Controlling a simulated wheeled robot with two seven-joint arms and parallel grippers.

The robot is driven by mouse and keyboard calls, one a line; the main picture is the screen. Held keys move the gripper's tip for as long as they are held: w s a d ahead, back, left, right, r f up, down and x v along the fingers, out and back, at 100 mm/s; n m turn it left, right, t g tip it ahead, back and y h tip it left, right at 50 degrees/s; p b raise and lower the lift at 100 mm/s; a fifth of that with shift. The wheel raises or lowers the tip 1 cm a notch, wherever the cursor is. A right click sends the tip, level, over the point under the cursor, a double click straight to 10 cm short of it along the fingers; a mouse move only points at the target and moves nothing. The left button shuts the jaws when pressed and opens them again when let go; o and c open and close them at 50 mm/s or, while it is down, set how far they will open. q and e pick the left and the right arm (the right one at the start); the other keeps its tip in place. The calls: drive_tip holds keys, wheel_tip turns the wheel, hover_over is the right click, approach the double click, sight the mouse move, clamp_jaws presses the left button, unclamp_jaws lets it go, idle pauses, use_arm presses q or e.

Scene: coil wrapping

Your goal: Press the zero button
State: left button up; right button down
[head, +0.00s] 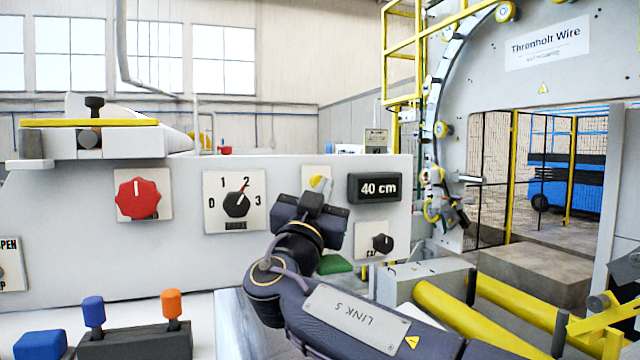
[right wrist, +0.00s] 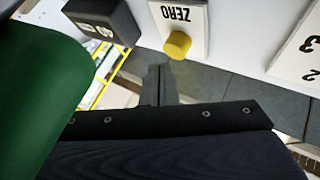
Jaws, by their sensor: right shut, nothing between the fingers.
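The zero button is a yellow knob on a pale plate. In the head view the button (head: 317,181) shows just above my right gripper (head: 319,194), which hides its lower part. In the right wrist view, which is upside down, the yellow button (right wrist: 177,44) sits below the word ZERO on its plate (right wrist: 188,15). My right gripper (right wrist: 159,84) is shut and empty, its fingertips close to the button with a small visible gap in this view. Whether they touch it cannot be told in the head view. My left gripper is out of view.
The panel also holds a red knob (head: 138,199), a 0–3 rotary dial (head: 237,204), a "40 cm" display (head: 375,188) and a small black knob (head: 382,243). A green part (head: 334,264) lies below my wrist. Blue and orange levers (head: 172,304) stand front left. Yellow rollers (head: 450,315) are at right.

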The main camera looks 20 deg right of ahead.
drive_tip(key=shift+w, duration=0.1)
idle(0.5)
drive_tip(key=shift+w+b, duration=0.4)
drive_tip(key=shift+b, duration=0.05)
drive_tip(key=shift+w+d, duration=0.1)
drive_tip(key=shift+w, duration=0.45)
idle(0.6)
idle(0.4)
drive_tip(key=shift+s+b, duration=1)
drive_tip(key=shift+b, duration=0.15)
